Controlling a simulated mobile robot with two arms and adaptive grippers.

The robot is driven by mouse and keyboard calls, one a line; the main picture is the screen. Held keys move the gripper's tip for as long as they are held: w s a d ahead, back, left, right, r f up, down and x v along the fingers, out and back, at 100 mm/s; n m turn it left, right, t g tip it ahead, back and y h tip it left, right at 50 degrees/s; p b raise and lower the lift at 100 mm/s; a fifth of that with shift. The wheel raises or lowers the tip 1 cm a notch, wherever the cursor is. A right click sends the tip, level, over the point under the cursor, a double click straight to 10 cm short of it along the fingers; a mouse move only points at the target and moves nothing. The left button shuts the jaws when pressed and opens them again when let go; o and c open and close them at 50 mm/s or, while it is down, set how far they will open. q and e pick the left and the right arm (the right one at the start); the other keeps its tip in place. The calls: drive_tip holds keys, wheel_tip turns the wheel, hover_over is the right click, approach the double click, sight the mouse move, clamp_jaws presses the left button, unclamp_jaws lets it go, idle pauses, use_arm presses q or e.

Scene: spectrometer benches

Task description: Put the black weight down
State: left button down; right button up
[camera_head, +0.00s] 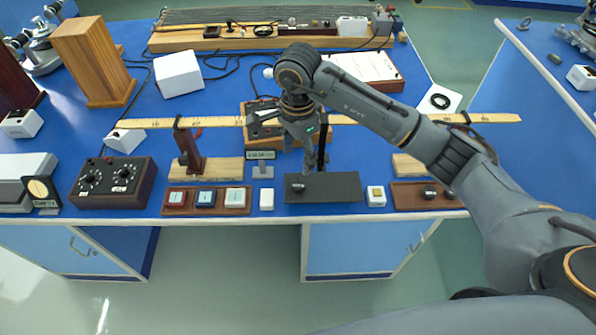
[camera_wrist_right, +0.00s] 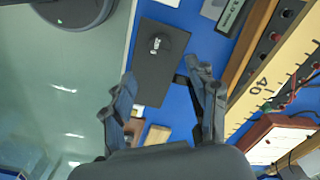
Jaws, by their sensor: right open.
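A small black weight (camera_head: 298,187) sits on the left part of a flat dark grey plate (camera_head: 335,187) near the bench's front edge. In the right wrist view the weight (camera_wrist_right: 154,45) stands on the same plate (camera_wrist_right: 150,85), beyond the fingertips. My right gripper (camera_head: 310,158) points down just above and behind the plate. Its fingers are spread apart in the wrist view (camera_wrist_right: 157,85), with nothing between them, and it is apart from the weight. My left gripper is not in view.
A long yellow ruler (camera_head: 225,121) spans the bench behind the plate. A brown board (camera_head: 405,197) with another small dark piece (camera_head: 430,192) lies to the right. A tray of coloured blocks (camera_head: 205,201) and a knobbed box (camera_head: 113,183) stand to the left.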

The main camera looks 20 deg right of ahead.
drive_tip(key=shift+r, duration=1.45)
